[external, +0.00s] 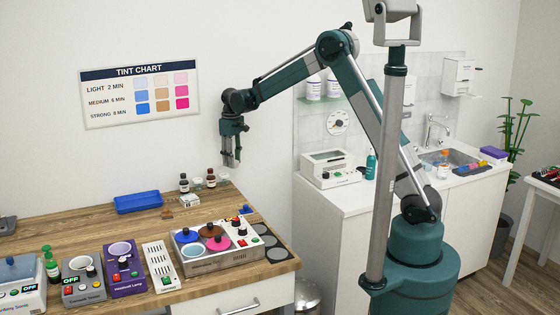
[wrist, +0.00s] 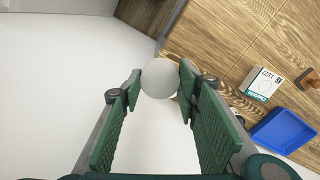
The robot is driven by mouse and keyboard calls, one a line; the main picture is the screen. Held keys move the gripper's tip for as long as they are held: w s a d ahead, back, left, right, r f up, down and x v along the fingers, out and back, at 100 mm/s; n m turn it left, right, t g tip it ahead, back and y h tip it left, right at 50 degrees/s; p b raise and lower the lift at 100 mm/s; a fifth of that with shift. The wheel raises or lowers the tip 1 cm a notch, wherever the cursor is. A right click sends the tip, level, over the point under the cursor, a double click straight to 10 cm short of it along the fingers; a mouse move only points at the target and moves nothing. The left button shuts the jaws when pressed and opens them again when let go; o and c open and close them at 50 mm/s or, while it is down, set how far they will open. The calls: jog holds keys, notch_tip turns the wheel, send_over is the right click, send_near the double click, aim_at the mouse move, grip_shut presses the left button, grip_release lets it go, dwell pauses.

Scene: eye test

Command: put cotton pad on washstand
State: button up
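My gripper (external: 231,158) is in the air above the back of the wooden workbench, left of the washstand, pointing down. In the wrist view, my gripper (wrist: 161,80) has a white round cotton pad (wrist: 159,79) between its two fingertips, with both tips against the pad's edges. I cannot make out the pad in the external view. The washstand (external: 475,215) is the white cabinet at the right, with a sink (external: 448,157) and tap in its top. The washstand is out of the wrist view.
The wooden bench carries a blue tray (external: 138,203), a small cotton box (wrist: 262,83), bottles (external: 184,184) and several devices. On the white counter stand a white appliance (external: 328,168) and a teal bottle (external: 371,165). Coloured items (external: 468,164) and a purple box (external: 494,152) lie by the sink.

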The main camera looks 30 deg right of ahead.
jog(key=s+d+f+m+b, duration=0.1)
jog(key=s+d+m, duration=0.2)
jog(key=s+d, duration=0.4)
jog(key=s+d+f+m, duration=0.1)
jog(key=s+d, duration=0.5)
jog(key=d, duration=1.9)
jog(key=shift+s+d+f+m+b, duration=0.35)
jog(key=shift+f+m, duration=0.05)
jog(key=shift+m, duration=0.5)
jog(key=shift+w+a, duration=0.1)
